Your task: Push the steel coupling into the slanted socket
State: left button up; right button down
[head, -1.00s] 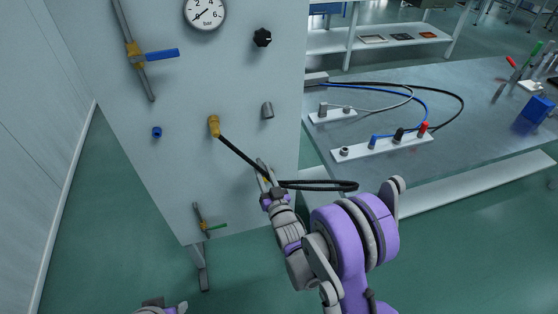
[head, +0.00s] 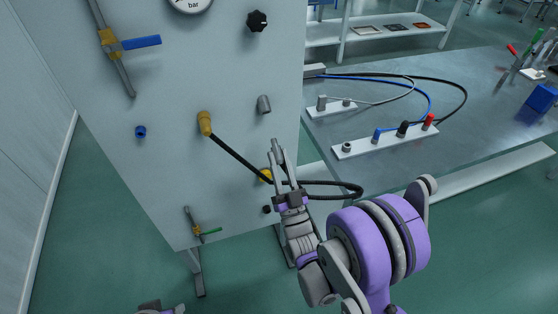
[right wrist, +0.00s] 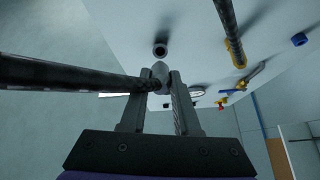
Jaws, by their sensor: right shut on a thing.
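The steel coupling (right wrist: 159,72) is a grey cylinder on the end of a black hose (right wrist: 80,75). My right gripper (right wrist: 158,92) is shut on it; in the head view the gripper (head: 280,160) holds it pointing up, in front of the panel. The slanted socket (head: 264,104) is a short grey tube standing out of the panel, above the gripper. In the right wrist view the socket's dark round mouth (right wrist: 160,50) shows just beyond the coupling. The coupling and socket look apart; the exact gap is hard to tell. My left gripper's fingers are out of view.
The hose runs from a yellow fitting (head: 205,122) on the panel (head: 165,185) and loops right of my gripper. A black knob (head: 257,21), blue fitting (head: 140,132) and blue-handled valve (head: 135,43) surround the area. A bench (head: 470,110) with cables stands at right.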

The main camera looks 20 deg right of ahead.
aim_at(275, 147)
jog(key=shift+w+r+p, duration=0.45)
jog(key=shift+p+x, duration=1)
jog(key=shift+x, duration=1.05)
jog(key=shift+w, duration=0.2)
jog(key=shift+b, duration=0.4)
jog(key=shift+p+x, duration=0.65)
jog(key=shift+x, duration=1.05)
jog(key=c, duration=0.6)
grip_release()
jog(key=shift+o, duration=0.2)
jog(key=shift+f, duration=0.1)
